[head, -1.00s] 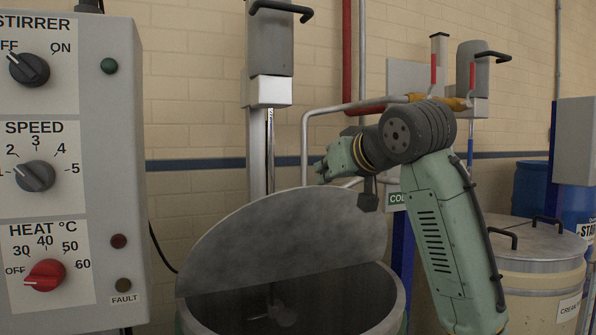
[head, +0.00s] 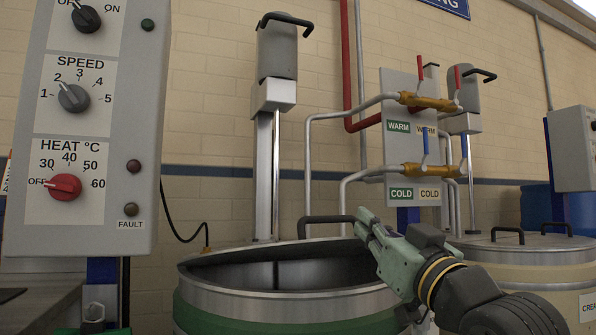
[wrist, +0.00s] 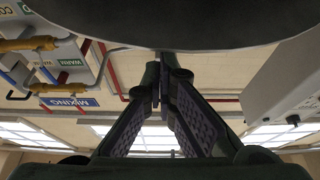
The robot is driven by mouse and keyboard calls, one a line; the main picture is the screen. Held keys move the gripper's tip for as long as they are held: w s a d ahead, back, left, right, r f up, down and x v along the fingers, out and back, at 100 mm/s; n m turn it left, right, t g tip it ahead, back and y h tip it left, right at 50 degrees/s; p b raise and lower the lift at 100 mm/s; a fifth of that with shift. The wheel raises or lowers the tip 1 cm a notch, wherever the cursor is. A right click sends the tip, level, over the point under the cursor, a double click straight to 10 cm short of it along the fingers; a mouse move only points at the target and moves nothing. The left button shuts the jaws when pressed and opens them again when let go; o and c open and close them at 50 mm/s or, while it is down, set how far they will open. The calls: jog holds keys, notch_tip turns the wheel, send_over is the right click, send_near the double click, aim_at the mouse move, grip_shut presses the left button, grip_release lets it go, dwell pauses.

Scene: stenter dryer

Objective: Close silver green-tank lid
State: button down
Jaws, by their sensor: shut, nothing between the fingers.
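The green tank (head: 225,318) with a wide silver rim (head: 300,302) stands at the lower middle of the head view. Its front is open and the dark grey inside (head: 300,272) shows. A dark handle (head: 327,220) stands at the rear of the tank top. The raised lid does not show clearly in the head view, so its angle cannot be told. My gripper (head: 364,222) is at the tank's right rear, just right of the handle. In the wrist view my gripper (wrist: 160,92) is shut and empty, close to a large grey curved surface (wrist: 160,20), probably the lid; contact cannot be told.
A control panel (head: 95,130) stands close at the left. The grey stirrer column (head: 265,180) rises behind the tank. Pipes with yellow valves (head: 430,102) are on the wall behind my gripper. A cream tank (head: 545,285) with a closed, handled lid (head: 530,250) is at the right.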

jog(key=shift+t, duration=0.3)
jog(key=shift+s+d+f+b, duration=0.1)
jog(key=shift+s+f+b, duration=0.1)
jog(key=shift+f+b, duration=0.5)
jog(key=shift+s+d+f+b, duration=0.1)
jog(key=shift+s+f+b, duration=0.15)
jog(key=shift+f, duration=0.7)
jog(key=shift+s+f+b, duration=0.15)
jog(key=shift+f+b, duration=0.4)
jog(key=shift+f, duration=0.3)
